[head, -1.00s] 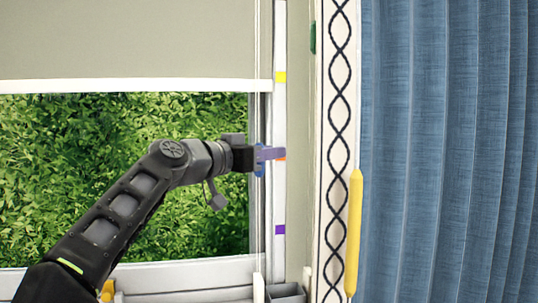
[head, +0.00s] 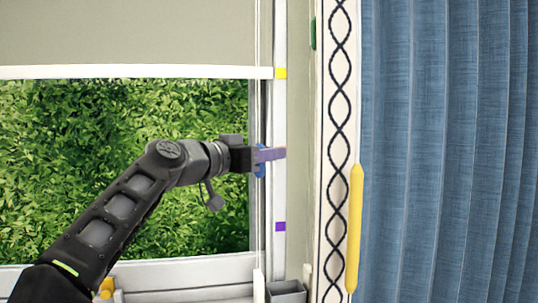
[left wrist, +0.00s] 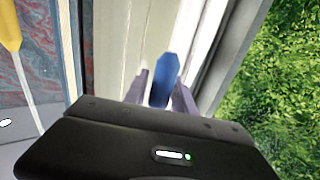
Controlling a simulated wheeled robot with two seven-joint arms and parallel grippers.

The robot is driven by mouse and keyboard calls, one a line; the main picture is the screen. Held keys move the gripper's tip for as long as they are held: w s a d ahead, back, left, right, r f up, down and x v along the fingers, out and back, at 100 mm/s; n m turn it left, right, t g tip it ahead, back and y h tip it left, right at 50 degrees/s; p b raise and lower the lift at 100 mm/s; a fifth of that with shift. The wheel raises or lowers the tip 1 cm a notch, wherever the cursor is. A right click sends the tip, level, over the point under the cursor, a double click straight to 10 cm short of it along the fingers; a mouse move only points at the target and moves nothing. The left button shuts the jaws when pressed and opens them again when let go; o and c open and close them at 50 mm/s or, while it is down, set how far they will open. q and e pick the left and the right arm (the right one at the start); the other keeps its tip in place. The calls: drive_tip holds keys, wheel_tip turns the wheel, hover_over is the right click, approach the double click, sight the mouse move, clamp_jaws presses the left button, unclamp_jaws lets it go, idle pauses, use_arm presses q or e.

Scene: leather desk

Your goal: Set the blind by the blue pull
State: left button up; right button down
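The pale blind (head: 130,32) covers the top of the window. Its white bottom bar (head: 130,72) is level with the yellow mark (head: 280,73) on the white strip. My left gripper (head: 270,154) is at the cords by the window's right side. It is shut on the blue pull (head: 260,164), which shows between the two purple fingers in the left wrist view (left wrist: 165,75). The pull is partly hidden by the fingers in the head view. A purple mark (head: 280,226) is lower on the strip. My right gripper is out of view.
Blue curtain (head: 445,150) fills the right. A green piece (head: 313,33) is high on the trim's left edge. A grey box (head: 288,291) is below the strip.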

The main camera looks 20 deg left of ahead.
use_arm(q)
drive_tip(key=b+v, duration=0.2)
drive_tip(key=v, duration=0.5)
drive_tip(key=shift+s, duration=0.15)
idle(0.3)
